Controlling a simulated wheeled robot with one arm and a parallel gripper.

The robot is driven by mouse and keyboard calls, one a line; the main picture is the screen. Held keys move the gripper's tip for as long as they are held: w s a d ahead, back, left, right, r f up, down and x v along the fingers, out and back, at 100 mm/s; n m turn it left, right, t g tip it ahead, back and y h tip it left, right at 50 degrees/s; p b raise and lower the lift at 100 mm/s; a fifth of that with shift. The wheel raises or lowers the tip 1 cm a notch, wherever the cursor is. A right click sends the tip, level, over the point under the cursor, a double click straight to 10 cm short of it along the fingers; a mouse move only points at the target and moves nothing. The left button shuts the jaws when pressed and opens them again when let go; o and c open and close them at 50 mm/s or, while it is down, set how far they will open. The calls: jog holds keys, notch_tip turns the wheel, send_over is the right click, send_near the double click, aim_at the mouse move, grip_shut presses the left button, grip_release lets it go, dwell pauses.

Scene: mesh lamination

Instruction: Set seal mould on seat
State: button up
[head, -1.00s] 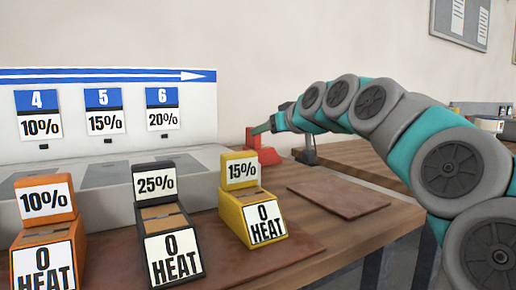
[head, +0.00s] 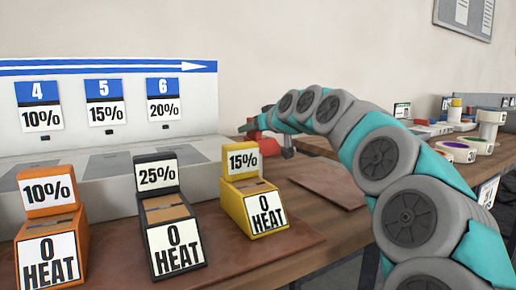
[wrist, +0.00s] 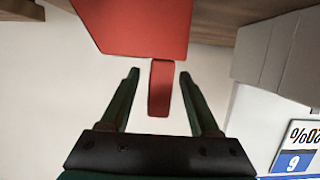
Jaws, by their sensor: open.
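A red block (wrist: 135,25) with a narrow red tab (wrist: 160,88) fills the top middle of the wrist view; I cannot tell for sure that it is the seal mould. My gripper (wrist: 158,74) is open, with one dark green finger on each side of the tab and gaps between. In the head view a red piece (head: 269,147) stands at the back of the table, partly hidden by my arm's end. A grey bench (head: 205,150) carries signs 4, 5 and 6. No seat can be made out for certain.
Orange (head: 50,235), black (head: 168,215) and yellow (head: 248,195) "0 HEAT" blocks stand on a brown mat along the front. A flat brown board (head: 325,183) lies bare to their right. A further table (head: 480,170) at right holds several rolls and small items.

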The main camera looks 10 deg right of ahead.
jog(key=shift+c, duration=0.2)
grip_shut()
dwell(1.1)
